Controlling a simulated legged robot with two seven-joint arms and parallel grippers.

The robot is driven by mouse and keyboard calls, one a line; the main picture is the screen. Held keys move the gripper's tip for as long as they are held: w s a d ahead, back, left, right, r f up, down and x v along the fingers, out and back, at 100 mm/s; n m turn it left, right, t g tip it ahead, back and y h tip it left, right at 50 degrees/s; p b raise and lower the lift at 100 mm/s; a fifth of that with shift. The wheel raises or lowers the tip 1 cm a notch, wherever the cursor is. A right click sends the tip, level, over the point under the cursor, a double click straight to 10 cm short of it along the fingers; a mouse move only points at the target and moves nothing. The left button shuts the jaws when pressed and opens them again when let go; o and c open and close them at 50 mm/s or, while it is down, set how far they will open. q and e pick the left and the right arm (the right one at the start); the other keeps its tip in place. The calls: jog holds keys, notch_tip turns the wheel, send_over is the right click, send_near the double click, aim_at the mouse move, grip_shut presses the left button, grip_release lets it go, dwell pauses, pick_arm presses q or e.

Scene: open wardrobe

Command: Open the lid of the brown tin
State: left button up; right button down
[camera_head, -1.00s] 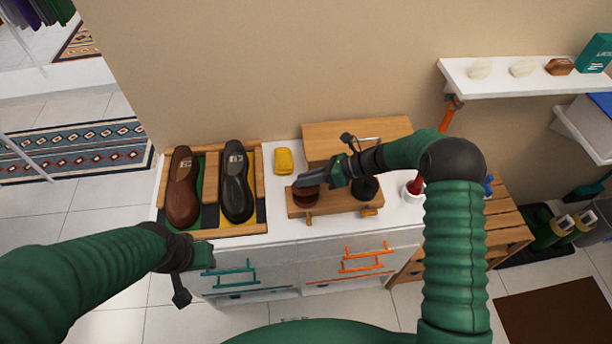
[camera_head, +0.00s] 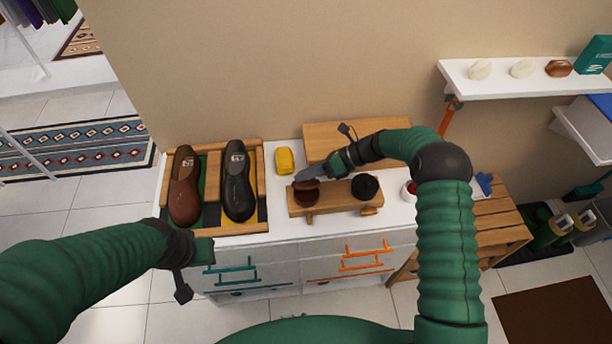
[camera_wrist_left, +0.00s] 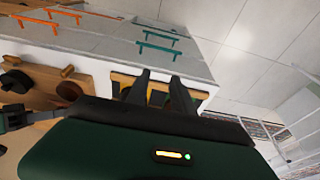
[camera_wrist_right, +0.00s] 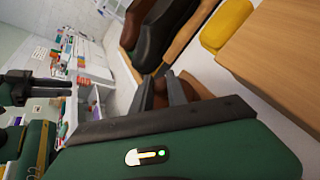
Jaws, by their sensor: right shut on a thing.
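The brown tin (camera_head: 306,198) sits in the left part of a wooden holder (camera_head: 335,198) on the white cabinet. Its brown lid (camera_head: 307,185) looks tilted up above it. My right gripper (camera_head: 299,179) is at the lid, shut on its edge; brown also shows between and beside its fingers in the right wrist view (camera_wrist_right: 163,95). The exact contact is partly hidden. A black tin (camera_head: 365,187) sits in the holder's right part. My left gripper (camera_head: 205,250) is in front of the cabinet, away from the tins; its fingers are apart and empty in the left wrist view (camera_wrist_left: 160,85).
A brown shoe (camera_head: 185,186) and a black shoe (camera_head: 238,182) lie in a wooden tray (camera_head: 262,170) at left. A yellow block (camera_head: 285,160) and a wooden box (camera_head: 325,137) are behind the holder. The cabinet has teal handles (camera_head: 232,268) and orange handles (camera_head: 366,258).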

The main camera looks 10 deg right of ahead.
pick_arm(q)
jog(key=w+d+f+n, duration=0.1)
jog(key=w+d, duration=0.1)
jog(key=w+d+f+n+t+h, duration=0.1)
jog(key=w+d+n, duration=0.1)
jog(key=d, duration=0.1)
jog(key=w+d+f+n+t, duration=0.1)
jog(key=w+d, duration=0.1)
jog(key=d, duration=0.1)
jog(key=shift+w+d+f+n, duration=0.1)
jog(key=shift+w+f+n, duration=0.05)
jog(key=shift+w+n, duration=0.2)
grip_shut()
jog(key=w+d+f+n+t+y, duration=0.1)
jog(key=d+n+t, duration=0.3)
jog(key=d+n, duration=0.85)
jog(key=w+d+f+n+t, duration=0.15)
jog(key=d+n+t, duration=0.4)
jog(key=n, duration=1.35)
jog(key=shift+g, duration=0.35)
jog(key=x, duration=0.9)
jog(key=shift+w+d+f, duration=0.1)
jog(key=shift+w+d, duration=0.05)
jog(key=shift+w, duration=0.25)
